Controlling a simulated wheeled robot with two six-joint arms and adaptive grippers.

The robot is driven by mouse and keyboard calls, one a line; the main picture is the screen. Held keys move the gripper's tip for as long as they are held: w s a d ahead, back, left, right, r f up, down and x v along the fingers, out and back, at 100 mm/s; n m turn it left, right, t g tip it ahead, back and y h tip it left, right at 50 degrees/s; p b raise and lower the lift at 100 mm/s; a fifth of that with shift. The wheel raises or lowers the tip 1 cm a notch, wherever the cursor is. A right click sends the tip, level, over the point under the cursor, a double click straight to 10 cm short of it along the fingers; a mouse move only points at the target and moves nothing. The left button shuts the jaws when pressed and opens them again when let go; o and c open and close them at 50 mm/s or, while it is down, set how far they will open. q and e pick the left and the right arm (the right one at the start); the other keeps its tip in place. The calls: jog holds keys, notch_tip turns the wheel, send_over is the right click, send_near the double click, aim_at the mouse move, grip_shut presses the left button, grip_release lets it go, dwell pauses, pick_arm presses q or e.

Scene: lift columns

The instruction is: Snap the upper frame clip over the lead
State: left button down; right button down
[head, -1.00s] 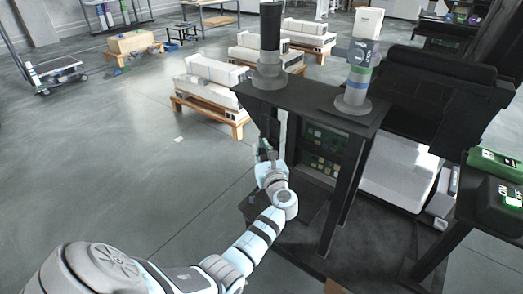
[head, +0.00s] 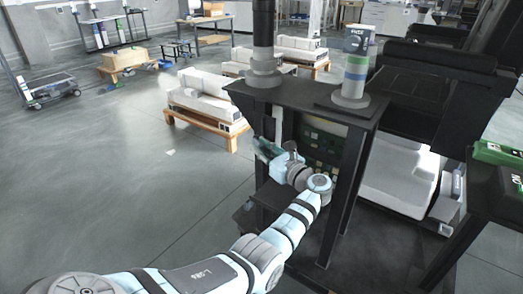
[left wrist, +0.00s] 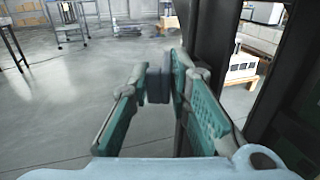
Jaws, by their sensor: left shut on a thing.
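My left gripper (head: 262,150) is at the front left post of the dark frame (head: 300,97), below its top plate. In the left wrist view its green-padded fingers (left wrist: 158,84) are shut on a small dark block (left wrist: 158,86). The block may be the upper frame clip; its shape is too small to tell. A dark post (left wrist: 207,45) of the frame stands just beyond the right finger. I cannot make out the lead in either view. My right gripper is not in view.
Two column-like units stand on the frame's top plate: a dark-topped one (head: 264,60) and a banded one (head: 354,75). A panel with small coloured parts (head: 322,145) sits inside the frame. White units on a wooden pallet (head: 207,115) stand behind.

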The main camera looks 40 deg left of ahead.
pick_arm(q)
jog(key=shift+s+f, duration=0.1)
jog(key=shift+f, duration=0.1)
dwell(0.6)
jog(key=c, duration=1.7)
grip_release()
jog(key=shift+o, duration=0.2)
jog(key=shift+a+r, duration=0.1)
jog(key=shift+r, duration=0.05)
jog(key=v, duration=0.8)
